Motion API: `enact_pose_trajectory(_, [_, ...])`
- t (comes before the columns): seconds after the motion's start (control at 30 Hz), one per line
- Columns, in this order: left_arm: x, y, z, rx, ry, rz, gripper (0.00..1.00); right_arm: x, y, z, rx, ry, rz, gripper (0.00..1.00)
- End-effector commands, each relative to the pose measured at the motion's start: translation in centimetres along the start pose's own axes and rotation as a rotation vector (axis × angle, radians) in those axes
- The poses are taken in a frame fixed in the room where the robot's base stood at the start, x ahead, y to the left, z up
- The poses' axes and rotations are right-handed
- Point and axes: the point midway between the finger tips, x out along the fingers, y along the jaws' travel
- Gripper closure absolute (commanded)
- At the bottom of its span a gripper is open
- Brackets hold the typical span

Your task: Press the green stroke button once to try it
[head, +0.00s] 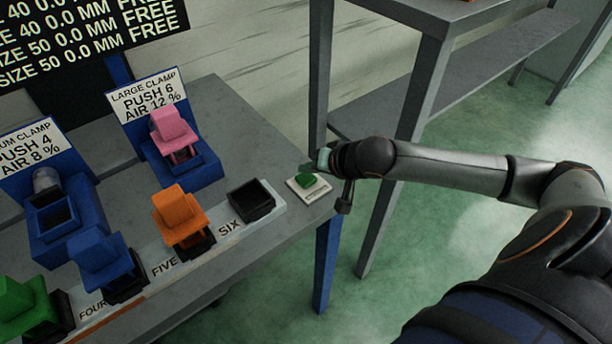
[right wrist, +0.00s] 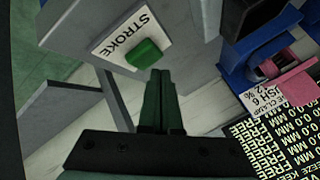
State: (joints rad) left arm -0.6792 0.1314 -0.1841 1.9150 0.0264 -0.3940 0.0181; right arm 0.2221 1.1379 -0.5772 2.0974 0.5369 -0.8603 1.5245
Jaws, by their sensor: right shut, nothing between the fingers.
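The green stroke button (head: 306,180) sits on a small white plate at the right end of the grey table. In the right wrist view the button (right wrist: 144,53) shows beside the word STROKE on its plate (right wrist: 112,50). My right gripper (head: 314,167) is beside and just above the button in the head view. Its fingers (right wrist: 158,76) are shut together and empty, with tips close to the button's edge in the right wrist view. I cannot tell whether they touch it. My left gripper is not in view.
A black socket (head: 250,200) marked SIX is left of the button plate. An orange block (head: 180,214) stands at FIVE. A pink block (head: 173,133) is in the blue large clamp stand (head: 196,180). A grey shelf rack (head: 432,85) stands behind my right arm.

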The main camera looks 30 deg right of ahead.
Motion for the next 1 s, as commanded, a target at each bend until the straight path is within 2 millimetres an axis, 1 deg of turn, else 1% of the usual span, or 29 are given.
enact_pose_trajectory(0.73, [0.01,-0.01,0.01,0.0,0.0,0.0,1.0,0.01,0.01,0.01,0.0,0.0,0.0,1.0])
enact_pose_trajectory(1.0, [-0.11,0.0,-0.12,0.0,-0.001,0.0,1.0,0.54,0.4,0.42,0.002,-0.001,0.001,1.0])
